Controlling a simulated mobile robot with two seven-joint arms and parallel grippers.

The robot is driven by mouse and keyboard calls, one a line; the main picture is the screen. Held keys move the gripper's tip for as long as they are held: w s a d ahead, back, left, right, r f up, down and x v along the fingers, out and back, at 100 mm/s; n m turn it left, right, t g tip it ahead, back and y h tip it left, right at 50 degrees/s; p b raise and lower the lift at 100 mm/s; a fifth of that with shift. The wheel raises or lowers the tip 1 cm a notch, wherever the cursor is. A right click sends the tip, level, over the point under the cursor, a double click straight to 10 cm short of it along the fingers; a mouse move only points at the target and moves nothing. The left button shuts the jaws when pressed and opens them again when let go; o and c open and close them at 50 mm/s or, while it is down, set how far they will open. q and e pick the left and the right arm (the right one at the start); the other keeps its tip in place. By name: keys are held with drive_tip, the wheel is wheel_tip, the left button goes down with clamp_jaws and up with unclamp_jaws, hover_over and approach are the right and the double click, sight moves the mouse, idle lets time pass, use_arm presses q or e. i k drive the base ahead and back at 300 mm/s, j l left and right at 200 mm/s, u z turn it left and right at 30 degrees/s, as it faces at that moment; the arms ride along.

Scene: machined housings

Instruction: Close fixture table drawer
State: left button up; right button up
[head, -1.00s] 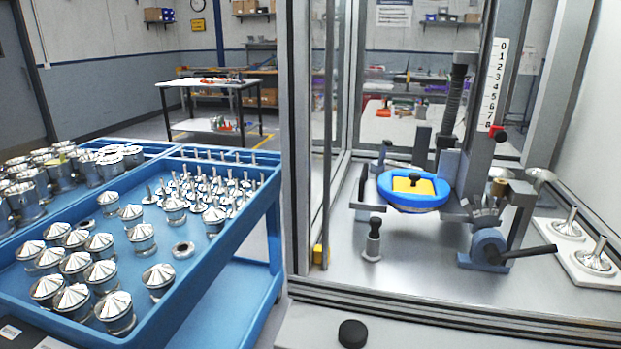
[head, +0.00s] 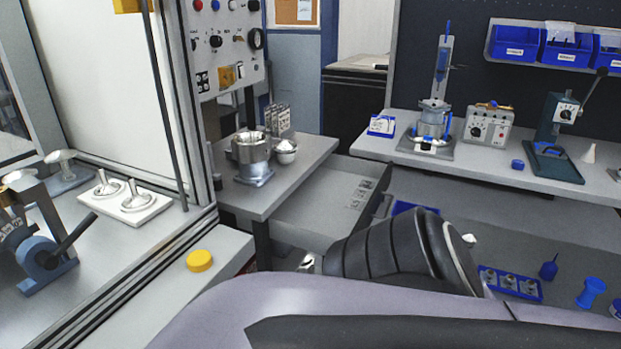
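The fixture table (head: 305,158) stands at the centre of the head view. Its drawer (head: 312,208) is pulled out toward the right, and its pale inside shows with a few small dark-marked items (head: 362,192) near the far end. The drawer's lower near part is hidden behind my arm. One of my arms crosses the bottom of the view, its dark ribbed joint in front of the drawer. Neither gripper can be made out. A small shiny piece shows at the arm's left end, too little to identify.
A metal housing (head: 252,158) and a small domed part (head: 286,152) stand on the fixture table. A glazed machine enclosure with a yellow button (head: 199,261) is at left. A workbench (head: 480,168) with instruments runs along the right. A blue tray (head: 510,284) lies below it.

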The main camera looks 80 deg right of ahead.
sight(314, 216)
drive_tip(key=l+z, duration=0.1)
drive_tip(key=z, duration=2.7)
